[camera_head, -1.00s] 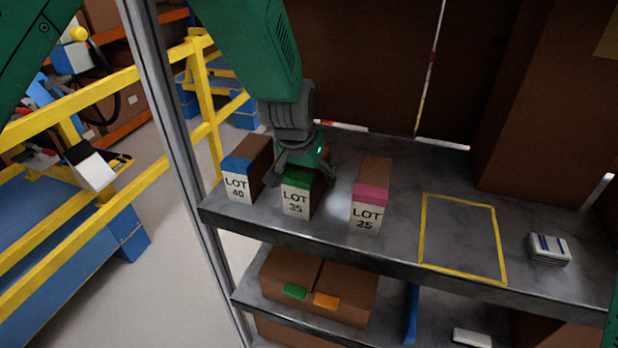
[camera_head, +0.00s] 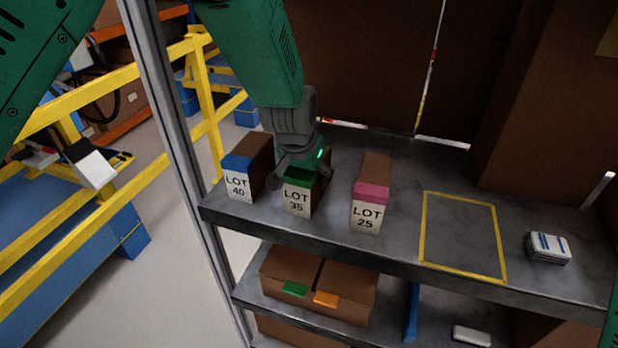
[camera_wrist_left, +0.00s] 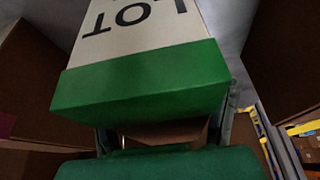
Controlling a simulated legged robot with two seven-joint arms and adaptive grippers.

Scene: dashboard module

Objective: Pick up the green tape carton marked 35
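The green-topped carton marked LOT 35 (camera_head: 297,199) stands upright on the shelf between two other cartons. In the left wrist view the carton's green band (camera_wrist_left: 140,88) and upside-down label fill the middle. The fingers (camera_wrist_left: 165,138) show partly beside the carton's lower edge; their tips are hidden. They look close to its sides, but I cannot tell whether they press on it. My right gripper is out of view.
The blue-topped LOT 40 carton (camera_head: 239,184) stands close on the left, the pink-topped LOT 25 carton (camera_head: 367,212) on the right. A yellow outlined square (camera_head: 460,235) on the shelf (camera_head: 400,250) is empty. A small white stack (camera_head: 548,247) lies right of it. A metal post (camera_head: 172,120) stands left.

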